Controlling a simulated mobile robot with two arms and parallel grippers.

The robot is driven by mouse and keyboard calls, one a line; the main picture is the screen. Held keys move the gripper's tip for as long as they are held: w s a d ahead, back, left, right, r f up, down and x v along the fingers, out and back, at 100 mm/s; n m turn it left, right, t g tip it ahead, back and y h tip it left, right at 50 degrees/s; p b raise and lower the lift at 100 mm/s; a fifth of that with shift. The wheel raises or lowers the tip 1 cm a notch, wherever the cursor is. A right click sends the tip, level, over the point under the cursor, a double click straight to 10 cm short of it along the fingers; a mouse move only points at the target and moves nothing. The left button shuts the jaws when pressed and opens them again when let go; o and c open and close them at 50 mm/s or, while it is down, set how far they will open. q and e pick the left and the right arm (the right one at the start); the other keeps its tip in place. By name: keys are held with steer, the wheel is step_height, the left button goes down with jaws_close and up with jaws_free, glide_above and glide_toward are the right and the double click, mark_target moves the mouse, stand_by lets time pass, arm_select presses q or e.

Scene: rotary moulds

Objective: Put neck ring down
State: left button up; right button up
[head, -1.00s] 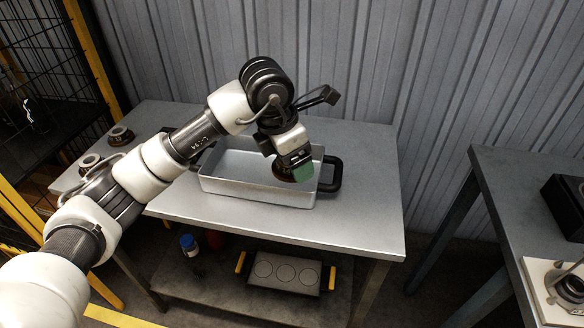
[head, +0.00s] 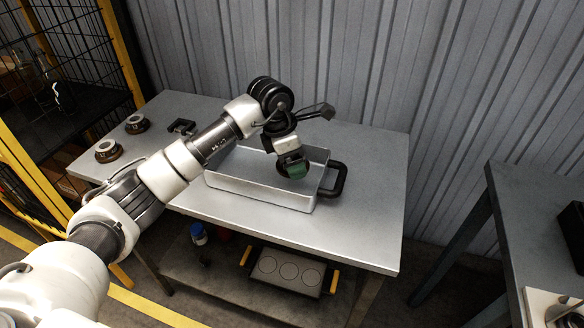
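Two more dark rings with pale centres, one nearer (head: 107,151) and one farther (head: 137,123), stand on the table's left end. My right gripper is not in view.
The tray has a black handle (head: 338,180) on its right. The table (head: 350,225) is clear in front and to the right. A lower shelf holds a yellow-handled box (head: 288,270) and a blue-capped bottle (head: 198,234). Another table (head: 530,200) stands at right; a fence at left.

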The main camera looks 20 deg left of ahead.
mark_target(278, 166)
arm_select(q)
steer(key=shift+w+a+f, duration=0.1)
steer(key=shift+f, duration=0.2)
step_height(278, 166, down, 3)
steer(key=shift+f+p, duration=0.1)
steer(key=shift+p, duration=0.25)
steer(key=shift+f, duration=0.25)
steer(key=o, duration=1)
steer(key=shift+r, duration=0.25)
steer(key=b+v, duration=0.1)
steer(key=v, duration=1)
steer(key=shift+a+r, duration=0.15)
steer(key=shift+r, duration=0.2)
